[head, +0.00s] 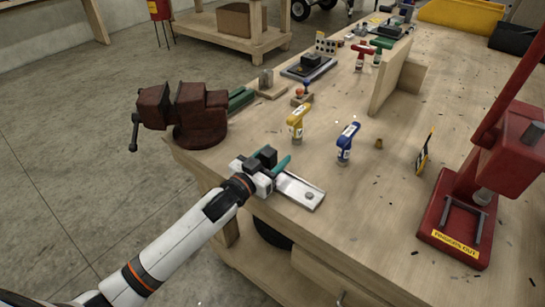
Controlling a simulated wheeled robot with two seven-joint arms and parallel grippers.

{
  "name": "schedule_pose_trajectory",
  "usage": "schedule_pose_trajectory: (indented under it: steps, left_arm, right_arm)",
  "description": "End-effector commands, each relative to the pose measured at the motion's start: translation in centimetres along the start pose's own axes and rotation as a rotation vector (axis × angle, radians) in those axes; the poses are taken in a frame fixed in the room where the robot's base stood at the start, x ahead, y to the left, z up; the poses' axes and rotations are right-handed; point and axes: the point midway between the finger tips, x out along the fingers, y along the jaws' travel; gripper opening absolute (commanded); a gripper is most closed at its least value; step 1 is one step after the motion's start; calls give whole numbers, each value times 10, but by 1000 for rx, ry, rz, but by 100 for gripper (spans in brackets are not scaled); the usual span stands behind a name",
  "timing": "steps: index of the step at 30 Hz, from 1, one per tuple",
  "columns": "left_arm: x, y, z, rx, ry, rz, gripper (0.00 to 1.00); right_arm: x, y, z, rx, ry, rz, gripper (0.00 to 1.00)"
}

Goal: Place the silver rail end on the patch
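The silver rail end (296,189), a flat bright plate with a round grey knob near its right end, is at the bench's near edge. My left gripper (268,161) is at the plate's left end and hides that end. Its fingertips are dark and small, so I cannot tell whether they are closed on the plate. A teal strip (283,163) shows beside the fingers; most of it is hidden, and I cannot tell whether it is the patch. No other clear patch shows. My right gripper is not in view.
On the wooden bench (250,135), a yellow-topped bottle (297,121) and a blue-topped bottle (347,143) stand beyond the gripper. A red vise (185,112) is at the left corner, a red press (485,190) at the right. The bench between plate and press is mostly clear.

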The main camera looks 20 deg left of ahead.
Motion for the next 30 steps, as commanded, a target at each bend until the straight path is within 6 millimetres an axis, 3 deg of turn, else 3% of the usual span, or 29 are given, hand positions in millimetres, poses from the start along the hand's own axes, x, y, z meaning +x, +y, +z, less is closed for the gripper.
schedule_pose_trajectory:
  steps: [8,21,30]
  left_arm:
    - [-6,0,1,1,2,0,53]
    - [-92,0,1,0,2,0,53]
    - [-119,0,2,1,0,1,53]
  right_arm:
    - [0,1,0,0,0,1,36]
    - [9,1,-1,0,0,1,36]
    - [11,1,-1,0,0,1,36]
